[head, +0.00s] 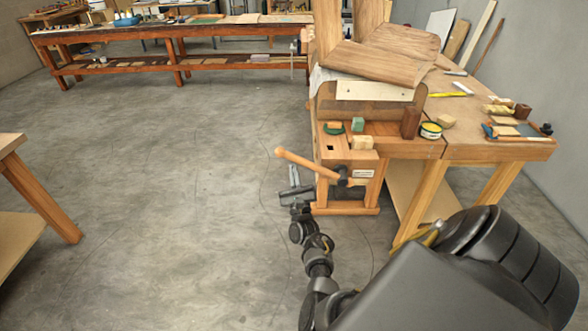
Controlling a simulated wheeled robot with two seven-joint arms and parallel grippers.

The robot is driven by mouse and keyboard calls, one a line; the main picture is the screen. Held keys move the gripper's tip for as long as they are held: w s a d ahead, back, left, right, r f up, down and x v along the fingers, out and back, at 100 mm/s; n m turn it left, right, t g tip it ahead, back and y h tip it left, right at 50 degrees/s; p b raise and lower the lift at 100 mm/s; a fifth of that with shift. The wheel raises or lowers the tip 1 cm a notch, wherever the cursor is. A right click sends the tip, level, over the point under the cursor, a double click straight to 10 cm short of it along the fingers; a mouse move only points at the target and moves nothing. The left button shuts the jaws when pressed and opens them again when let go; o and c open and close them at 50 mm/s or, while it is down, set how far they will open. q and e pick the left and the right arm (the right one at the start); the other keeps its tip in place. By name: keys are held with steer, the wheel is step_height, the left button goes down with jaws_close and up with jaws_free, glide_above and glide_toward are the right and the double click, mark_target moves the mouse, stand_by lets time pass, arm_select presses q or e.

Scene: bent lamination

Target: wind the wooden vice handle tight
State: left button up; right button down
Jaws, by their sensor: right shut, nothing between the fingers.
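The wooden vice handle (305,163) is a pale round bar at the front of the workbench. It slants from upper left down to the dark vice screw hub (343,175). The wooden vice jaw (351,165) sits on the bench's front end, with a small white label beside the hub. My right gripper (294,174) is just below and left of the handle, shut and empty. It appears apart from the handle, though the depth between them is hard to judge. My left gripper is out of view.
Curved wood sheets (380,62) lie over a form on the workbench (480,148). Small blocks, a round tin (431,130) and tools lie on the benchtop. Another table (35,190) stands at the left edge. The concrete floor (190,200) between is clear.

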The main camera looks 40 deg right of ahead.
steer(key=v, duration=1)
steer(key=shift+s+f, duration=0.2)
steer(key=shift+s, duration=0.1)
steer(key=shift+a+f, duration=0.1)
steer(key=shift+a, duration=0.1)
